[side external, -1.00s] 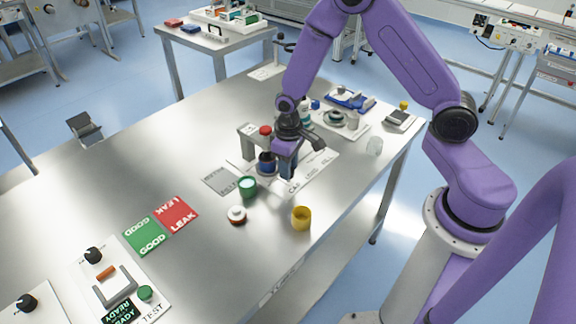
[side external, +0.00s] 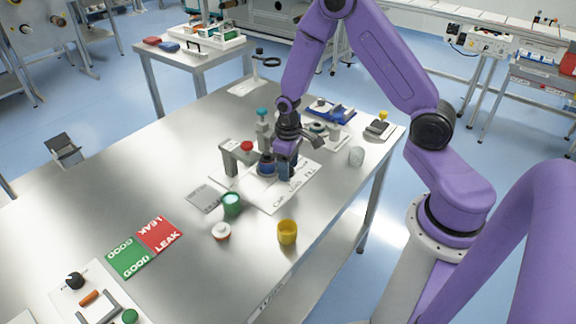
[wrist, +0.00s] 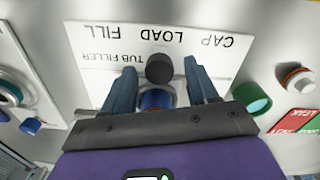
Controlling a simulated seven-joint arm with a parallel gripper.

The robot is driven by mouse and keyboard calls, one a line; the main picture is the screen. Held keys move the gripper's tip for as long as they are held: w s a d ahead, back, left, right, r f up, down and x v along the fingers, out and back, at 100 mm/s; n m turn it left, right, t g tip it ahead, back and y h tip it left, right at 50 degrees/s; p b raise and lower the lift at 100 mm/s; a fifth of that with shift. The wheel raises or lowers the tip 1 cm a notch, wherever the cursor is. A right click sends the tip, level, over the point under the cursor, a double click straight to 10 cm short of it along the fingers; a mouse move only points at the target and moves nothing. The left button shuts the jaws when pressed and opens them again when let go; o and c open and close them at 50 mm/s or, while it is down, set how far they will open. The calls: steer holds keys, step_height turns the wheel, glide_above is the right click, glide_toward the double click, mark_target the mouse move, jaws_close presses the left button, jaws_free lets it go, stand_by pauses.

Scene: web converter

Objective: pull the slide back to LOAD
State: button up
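The tub filler's white base plate (wrist: 222,62) is marked CAP, LOAD and FILL, upside down in the wrist view. A dark round knob (wrist: 160,68) shows near the word LOAD. A blue tub (wrist: 158,98) is just behind the knob in that picture, partly hidden by my gripper. My gripper (wrist: 162,72) is open, one finger on each side of the knob and tub, with gaps visible near the knob. In the side view the gripper (side external: 286,170) is low over the plate, beside the blue tub (side external: 267,167). The slide itself is mostly hidden.
A grey arch (side external: 229,160) with a red knob (side external: 247,147) and a teal-topped post (side external: 262,115) stand near my gripper. A green cup (side external: 231,205), red-and-white cap (side external: 221,232) and yellow cup (side external: 287,232) are in front.

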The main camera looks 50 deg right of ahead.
step_height(320, 180, up, 18)
steer(key=shift+f, duration=0.25)
stand_by(0.6)
steer(key=s+a+r+n, duration=0.2)
steer(key=s+a+n, duration=0.3)
steer(key=s+a, duration=0.55)
steer(key=s+d+n, duration=0.1)
steer(key=s+n, duration=0.3)
steer(key=s, duration=1.1)
steer(key=shift+s+n, duration=0.25)
steer(key=shift+n, duration=0.05)
steer(key=shift+d+r, duration=0.1)
stand_by(0.4)
